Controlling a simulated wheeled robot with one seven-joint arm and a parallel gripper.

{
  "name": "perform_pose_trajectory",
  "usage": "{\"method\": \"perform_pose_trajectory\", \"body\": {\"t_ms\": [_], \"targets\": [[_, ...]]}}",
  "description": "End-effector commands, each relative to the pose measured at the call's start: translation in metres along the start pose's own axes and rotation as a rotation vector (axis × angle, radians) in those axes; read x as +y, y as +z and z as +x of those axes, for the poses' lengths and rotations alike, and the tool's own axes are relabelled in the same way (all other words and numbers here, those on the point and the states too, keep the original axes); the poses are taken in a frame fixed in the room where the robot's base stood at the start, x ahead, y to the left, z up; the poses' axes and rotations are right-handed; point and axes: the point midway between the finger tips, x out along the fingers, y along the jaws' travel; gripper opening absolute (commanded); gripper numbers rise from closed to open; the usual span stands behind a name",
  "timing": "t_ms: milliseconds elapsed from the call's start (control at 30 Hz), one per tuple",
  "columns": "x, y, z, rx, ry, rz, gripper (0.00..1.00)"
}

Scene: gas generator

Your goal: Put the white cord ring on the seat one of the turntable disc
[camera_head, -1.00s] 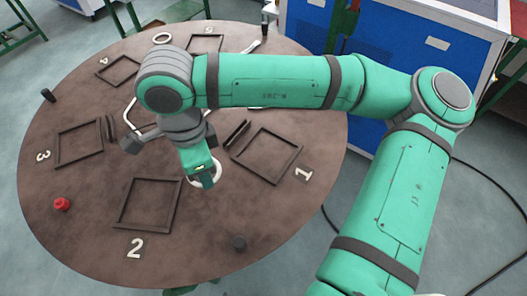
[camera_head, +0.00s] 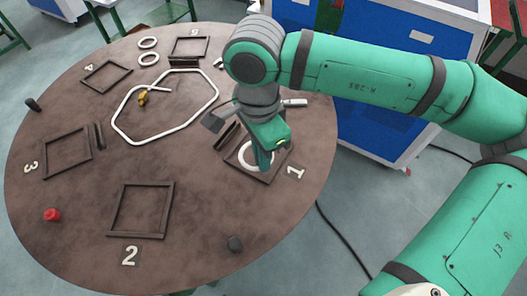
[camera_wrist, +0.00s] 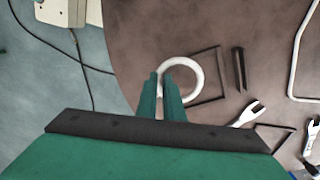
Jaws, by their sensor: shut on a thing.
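The white cord ring (camera_wrist: 198,78) is pinched at its near edge in my gripper (camera_wrist: 166,84). In the head view the ring (camera_head: 243,156) shows behind the fingers and appears over the square frame of seat one (camera_head: 279,168), marked by a white number 1 (camera_head: 295,172). In the wrist view the ring overlaps the left side of the seat frame (camera_wrist: 207,99) and is not centred on it there. My gripper (camera_head: 265,166) points down, shut on the ring. I cannot tell whether the ring touches the disc.
The brown turntable disc (camera_head: 85,225) also carries other square frames, such as seat two (camera_head: 113,208). A blue cabinet (camera_head: 370,140) stands behind.

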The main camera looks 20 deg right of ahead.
Motion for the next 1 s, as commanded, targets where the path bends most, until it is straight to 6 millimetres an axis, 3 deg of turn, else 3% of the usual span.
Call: {"method": "perform_pose_trajectory", "body": {"t_ms": [100, 400, 667, 900, 1000], "targets": [[-0.022, -0.013, 0.011, -0.002, 0.001, 0.003, 0.0], [-0.054, -0.033, 0.052, -0.001, 0.001, 0.001, 0.0], [-0.064, -0.038, 0.064, -0.001, 0.001, 0.0, 0.0], [-0.068, -0.04, 0.094, -0.002, 0.0, 0.0, 0.0], [-0.068, -0.04, 0.098, 0.0, 0.0, 0.0, 0.0]]}}
